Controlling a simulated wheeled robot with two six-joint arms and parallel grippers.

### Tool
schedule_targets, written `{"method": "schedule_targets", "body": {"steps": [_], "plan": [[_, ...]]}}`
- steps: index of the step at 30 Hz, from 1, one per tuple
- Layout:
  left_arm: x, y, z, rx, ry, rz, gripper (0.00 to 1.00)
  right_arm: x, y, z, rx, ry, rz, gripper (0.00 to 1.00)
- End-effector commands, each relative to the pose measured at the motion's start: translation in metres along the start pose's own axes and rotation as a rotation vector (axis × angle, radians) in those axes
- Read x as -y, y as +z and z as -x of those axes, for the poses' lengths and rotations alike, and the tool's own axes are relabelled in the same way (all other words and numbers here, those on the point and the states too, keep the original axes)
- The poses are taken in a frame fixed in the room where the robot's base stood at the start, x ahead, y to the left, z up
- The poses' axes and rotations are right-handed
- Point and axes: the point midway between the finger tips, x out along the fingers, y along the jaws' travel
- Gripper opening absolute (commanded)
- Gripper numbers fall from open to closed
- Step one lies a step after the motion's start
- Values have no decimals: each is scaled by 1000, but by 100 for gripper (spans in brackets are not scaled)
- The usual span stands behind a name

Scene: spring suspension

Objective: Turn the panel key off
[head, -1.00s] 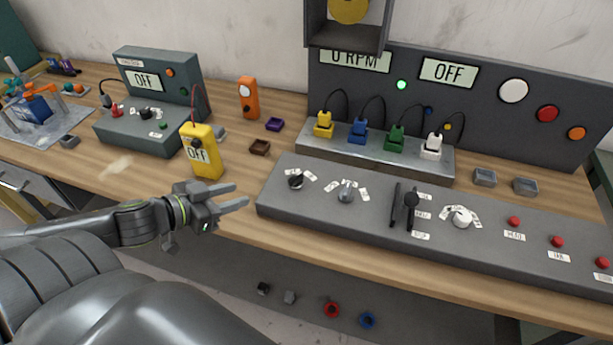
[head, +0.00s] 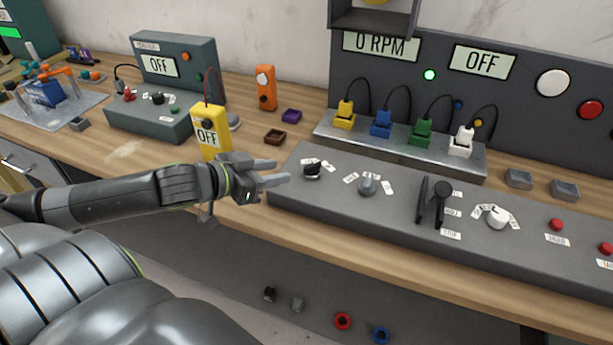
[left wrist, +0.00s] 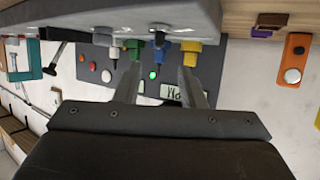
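The sloped grey control panel (head: 330,205) holds a black rotary knob (head: 312,169) at its left end, with small labels around it. To its right is a grey upright switch or key (head: 368,184), also between labels. I cannot tell for sure which is the key. My left gripper (head: 284,171) is open and empty, just left of the black knob and apart from it. In the left wrist view its two fingers (left wrist: 158,82) are spread with nothing between them. The panel edge (left wrist: 130,15) runs along the top there. The OFF display (head: 483,61) is on the back panel. My right gripper is not in view.
A yellow meter (head: 211,130) stands close behind my left gripper. A black lever (head: 438,203) and a white dial (head: 497,217) stick up farther right on the panel. Several coloured plugs (head: 381,124) stand behind it. The wooden table front edge (head: 330,236) is clear.

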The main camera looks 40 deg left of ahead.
Motion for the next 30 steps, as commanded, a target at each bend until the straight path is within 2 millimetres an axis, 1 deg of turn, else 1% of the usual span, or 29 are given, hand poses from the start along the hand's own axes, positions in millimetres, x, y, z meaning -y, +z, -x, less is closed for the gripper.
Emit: {"method": "schedule_targets", "body": {"steps": [1,3,11,19,21,27,30], "plan": [[0,4,-8,-5,2,0,36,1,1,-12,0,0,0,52],[-1,4,-14,-3,5,0,36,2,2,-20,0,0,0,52],[-2,3,-42,-4,5,3,36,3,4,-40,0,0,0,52],[-3,1,-72,-4,8,4,36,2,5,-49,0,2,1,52],[-1,0,-79,-3,3,4,36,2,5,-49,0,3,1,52],[-1,0,-93,0,3,2,36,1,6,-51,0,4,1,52],[-2,0,-96,0,4,1,36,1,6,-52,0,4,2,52]]}}
